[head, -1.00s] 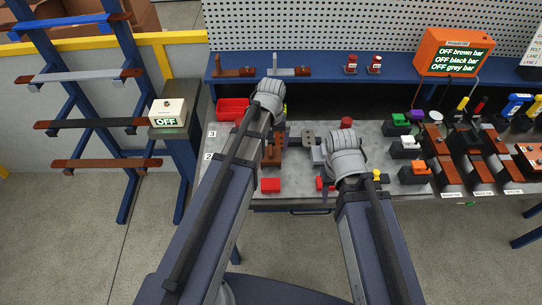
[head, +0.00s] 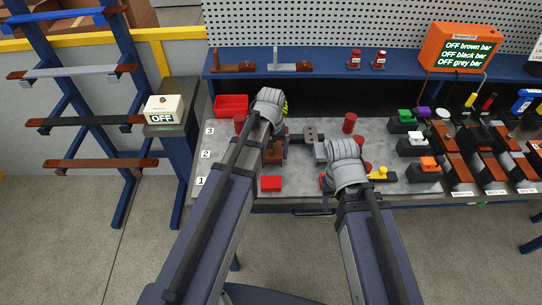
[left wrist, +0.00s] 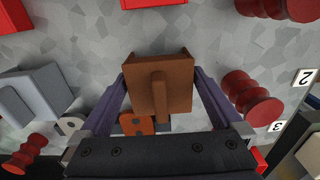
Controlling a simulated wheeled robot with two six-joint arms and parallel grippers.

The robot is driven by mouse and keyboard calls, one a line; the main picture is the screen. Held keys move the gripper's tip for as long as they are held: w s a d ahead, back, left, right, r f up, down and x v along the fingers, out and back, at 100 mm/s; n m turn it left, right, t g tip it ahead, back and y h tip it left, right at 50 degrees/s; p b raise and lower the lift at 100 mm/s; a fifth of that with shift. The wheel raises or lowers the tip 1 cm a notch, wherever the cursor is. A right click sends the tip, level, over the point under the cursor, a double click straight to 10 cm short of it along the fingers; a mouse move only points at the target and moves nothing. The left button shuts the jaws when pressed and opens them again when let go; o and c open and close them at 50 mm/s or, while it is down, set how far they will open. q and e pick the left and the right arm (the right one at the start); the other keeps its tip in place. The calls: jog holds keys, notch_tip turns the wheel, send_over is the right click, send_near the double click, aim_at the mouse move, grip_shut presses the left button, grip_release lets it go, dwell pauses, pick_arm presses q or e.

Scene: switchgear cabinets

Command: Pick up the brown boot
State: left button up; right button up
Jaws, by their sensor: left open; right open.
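The brown boot (left wrist: 160,88), a block-like cover with a raised ridge, sits on the grey worktop in the left wrist view. My left gripper (left wrist: 160,95) is open, with one finger on each side of the boot. I cannot tell whether the fingers touch it. In the head view my left gripper (head: 272,158) points down at the worktop and largely hides the boot. My right gripper (head: 328,185) is open and empty-looking over the worktop's front part, partly hidden by its own wrist.
A brown piece with holes (left wrist: 137,124) lies beside the boot. A grey boot (left wrist: 42,92) and red insulators (left wrist: 252,98) stand nearby. A red tray (head: 232,105) is at the back left. Black blocks with coloured tops (head: 403,122) stand at the right.

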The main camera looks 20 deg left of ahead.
pick_arm(q)
jog(key=shift+c, duration=0.2)
jog(key=c, duration=1)
jog(key=shift+r, duration=0.15)
notch_tip(320, 180, up, 10)
jog(key=p, duration=1)
notch_tip(320, 180, down, 6)
jog(key=b, duration=0.5)
jog(key=shift+r, duration=0.3)
jog(key=shift+d, duration=0.1)
